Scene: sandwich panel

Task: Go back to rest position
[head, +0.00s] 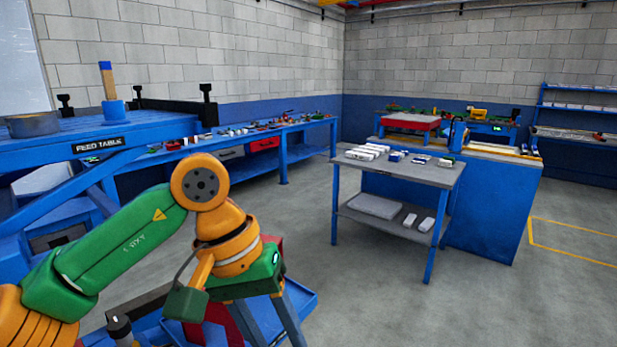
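My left arm comes in from the lower left, green and orange, bent at an orange elbow-like joint. My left gripper (272,335) points down near the bottom of the picture, in front of a blue tray-like surface (306,299). Its two grey-blue fingers stand apart, and I see nothing held between them. The fingertips run to the bottom edge, so their ends are partly cut off. My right arm and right gripper are not in view.
The blue feed table (150,126) stands at the left. A long blue workbench (309,128) with small parts runs along the back wall. A grey-topped table (432,178) with white and blue pieces stands right of centre, beside a blue cabinet (494,212). The grey floor (370,300) is clear in front.

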